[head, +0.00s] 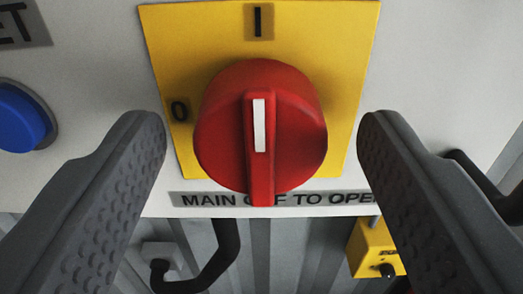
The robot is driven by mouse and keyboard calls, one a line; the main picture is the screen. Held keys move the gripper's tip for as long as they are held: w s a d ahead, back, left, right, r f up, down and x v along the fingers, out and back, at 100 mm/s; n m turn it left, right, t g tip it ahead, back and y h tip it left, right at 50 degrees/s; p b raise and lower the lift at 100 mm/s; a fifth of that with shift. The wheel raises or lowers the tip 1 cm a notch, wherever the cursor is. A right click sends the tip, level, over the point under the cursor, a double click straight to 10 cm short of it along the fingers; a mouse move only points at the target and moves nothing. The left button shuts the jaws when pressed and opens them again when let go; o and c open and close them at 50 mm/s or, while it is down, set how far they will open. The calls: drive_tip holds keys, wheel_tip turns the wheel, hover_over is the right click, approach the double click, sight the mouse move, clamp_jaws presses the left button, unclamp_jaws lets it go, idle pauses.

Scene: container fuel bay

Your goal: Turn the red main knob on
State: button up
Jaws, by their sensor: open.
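The red main knob (308,125) sits on a yellow plate (185,50) in the middle of the head view. Its raised grip bar stands upright, and the white line (259,125) on it is vertical, in line with the "I" mark (258,21) above. The "0" mark (180,109) is at the knob's left. My gripper (262,132) is open, with one finger on each side of the knob. A gap shows between each finger and the knob. Nothing is held.
A blue button (22,118) is at the left edge. A label strip (230,199) below the knob reads "MAIN", with later words partly covered. Below the pale panel are a black pipe (213,262), a grey box (162,257), a yellow box (375,248) and a ribbed wall.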

drive_tip(key=s+a+b, duration=0.1)
drive_tip(key=s+b, duration=0.1)
drive_tip(key=s, duration=1)
drive_tip(key=shift+s, duration=0.35)
drive_tip(key=shift+r, duration=0.1)
drive_tip(key=w+d+r+n+g+h+b, duration=0.15)
drive_tip(key=w+d, duration=0.25)
drive_tip(key=d, duration=0.8)
drive_tip(key=w+d+r+h, duration=0.2)
drive_tip(key=w+d+r, duration=0.1)
drive_tip(key=d, duration=0.9)
drive_tip(key=s+d+f+y, duration=0.2)
drive_tip(key=s+d+f, duration=0.2)
drive_tip(key=d, duration=0.3)
drive_tip(key=s+d+f+g+y, duration=0.1)
drive_tip(key=s+d+f+y, duration=0.1)
drive_tip(key=d+f, duration=0.5)
drive_tip(key=shift+s+d+y, duration=0.35)
drive_tip(key=shift+s+d, duration=0.2)
drive_tip(key=shift+s, duration=0.3)
